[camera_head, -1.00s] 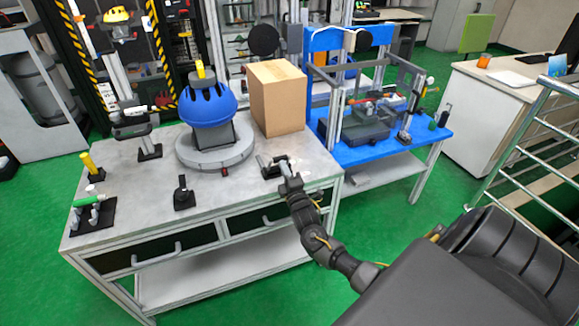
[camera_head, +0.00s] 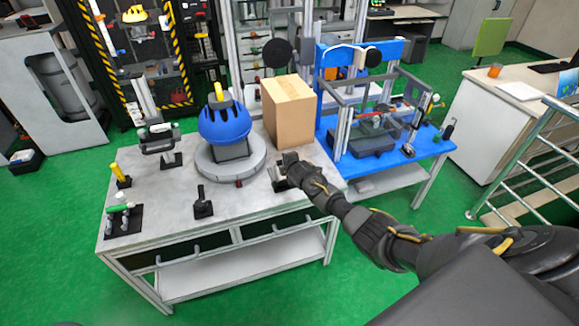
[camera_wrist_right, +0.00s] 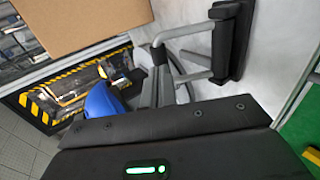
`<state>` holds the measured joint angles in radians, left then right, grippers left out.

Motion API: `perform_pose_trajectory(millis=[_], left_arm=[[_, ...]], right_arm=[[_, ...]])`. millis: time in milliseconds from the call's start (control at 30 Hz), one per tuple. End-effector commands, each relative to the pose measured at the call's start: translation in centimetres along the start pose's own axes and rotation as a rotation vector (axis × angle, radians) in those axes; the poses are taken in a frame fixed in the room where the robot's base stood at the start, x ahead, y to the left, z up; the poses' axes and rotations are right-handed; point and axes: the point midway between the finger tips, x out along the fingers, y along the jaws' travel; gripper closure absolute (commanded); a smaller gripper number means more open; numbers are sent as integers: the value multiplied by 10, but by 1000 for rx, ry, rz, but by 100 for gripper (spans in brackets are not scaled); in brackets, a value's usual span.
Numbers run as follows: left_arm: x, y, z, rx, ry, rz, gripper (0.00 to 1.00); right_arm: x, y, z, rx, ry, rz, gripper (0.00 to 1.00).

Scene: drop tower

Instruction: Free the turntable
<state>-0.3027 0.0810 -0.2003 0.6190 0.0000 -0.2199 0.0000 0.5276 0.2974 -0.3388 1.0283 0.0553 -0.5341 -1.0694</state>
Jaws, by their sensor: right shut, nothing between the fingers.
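The turntable is a grey round disc (camera_head: 232,172) on the workbench, with a blue helmet (camera_head: 225,124) mounted on a dark block on it. A small clamp (camera_head: 279,181) with a dark base stands at the disc's right side. My right gripper (camera_head: 289,160) is at this clamp, shut and with nothing between its fingers. It hides part of the clamp in the head view. In the right wrist view the clamp's grey bent bars (camera_wrist_right: 183,32) and black base (camera_wrist_right: 232,45) are just ahead of the gripper; I cannot tell whether they touch. My left gripper is not in view.
A cardboard box (camera_head: 290,112) stands behind the clamp. A black upright piece (camera_head: 203,205) is at the bench front. Another clamp-like fixture (camera_head: 160,140) and a yellow-handled piece (camera_head: 119,174) are on the left. A blue table (camera_head: 400,160) with a frame adjoins on the right.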

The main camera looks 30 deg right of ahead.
Motion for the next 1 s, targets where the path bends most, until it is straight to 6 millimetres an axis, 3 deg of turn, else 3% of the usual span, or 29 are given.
perform_pose_trajectory(millis=[400, 1000], left_arm=[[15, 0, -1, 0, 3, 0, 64], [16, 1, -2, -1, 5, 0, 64]], right_arm=[[17, 6, 0, 0, 1, 4, 100], [18, 10, 0, 2, 1, 8, 100]])
